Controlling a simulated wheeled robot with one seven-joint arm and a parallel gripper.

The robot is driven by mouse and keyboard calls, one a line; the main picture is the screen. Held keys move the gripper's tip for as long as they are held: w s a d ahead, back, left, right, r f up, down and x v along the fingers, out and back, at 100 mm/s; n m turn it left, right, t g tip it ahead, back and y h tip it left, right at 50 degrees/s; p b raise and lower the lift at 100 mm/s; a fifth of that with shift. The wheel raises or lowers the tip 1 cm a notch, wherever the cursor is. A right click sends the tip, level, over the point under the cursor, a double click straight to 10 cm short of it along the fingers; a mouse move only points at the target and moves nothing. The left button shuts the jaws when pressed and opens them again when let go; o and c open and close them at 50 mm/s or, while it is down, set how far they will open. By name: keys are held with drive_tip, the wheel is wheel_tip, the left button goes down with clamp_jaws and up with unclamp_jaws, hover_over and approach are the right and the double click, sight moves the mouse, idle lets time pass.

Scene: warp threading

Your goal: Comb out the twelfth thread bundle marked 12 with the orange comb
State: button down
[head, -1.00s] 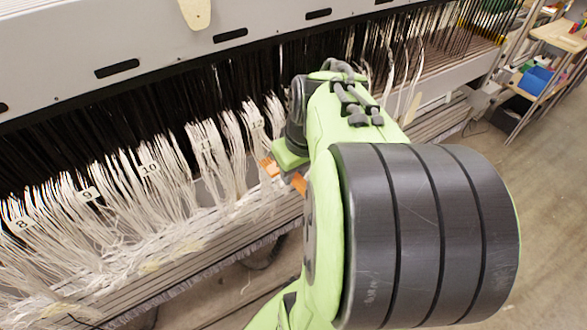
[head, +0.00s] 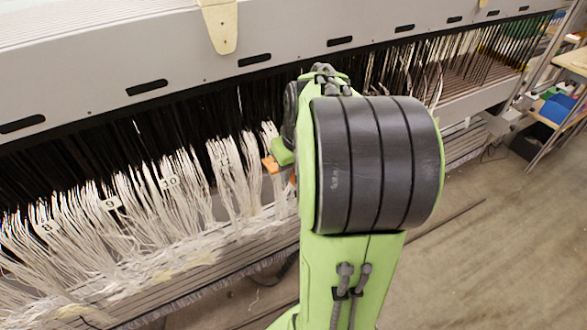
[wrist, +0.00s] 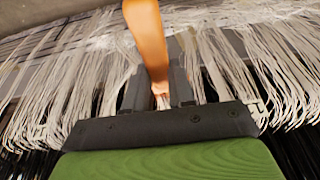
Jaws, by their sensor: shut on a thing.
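The orange comb (head: 271,165) juts out left of my arm in the head view, level with the white threads. In the wrist view the comb (wrist: 147,40) stands out between the jaws of my gripper (wrist: 160,88), which is shut on it. The green gripper body (head: 283,151) shows only in part in the head view. White threads (head: 268,132) rise just beyond it; I cannot read a 12 tag, and my arm hides the area to the right. In the wrist view, threads lie on both sides of the comb; I cannot tell whether its teeth touch them.
Bundles tagged 8 (head: 45,228), 9 (head: 111,204), 10 (head: 169,183) and 11 (head: 222,160) hang to the left. A grey machine beam (head: 200,85) runs above, with a ridged rail (head: 190,275) below. The floor (head: 500,240) at right is clear; a shelf with bins stands beyond.

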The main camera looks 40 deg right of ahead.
drive_tip(key=shift+w+d, duration=0.1)
drive_tip(key=shift+w, duration=0.1)
drive_tip(key=shift+w+d, duration=0.1)
drive_tip(key=shift+w, duration=0.2)
drive_tip(key=shift+w+p, duration=0.2)
drive_tip(key=shift+p, duration=0.15)
idle(0.7)
wheel_tip(320, 180, down, 25)
drive_tip(key=b, duration=0.5)
drive_tip(key=shift+w+d, duration=0.15)
drive_tip(key=shift+w, duration=0.3)
idle(1.0)
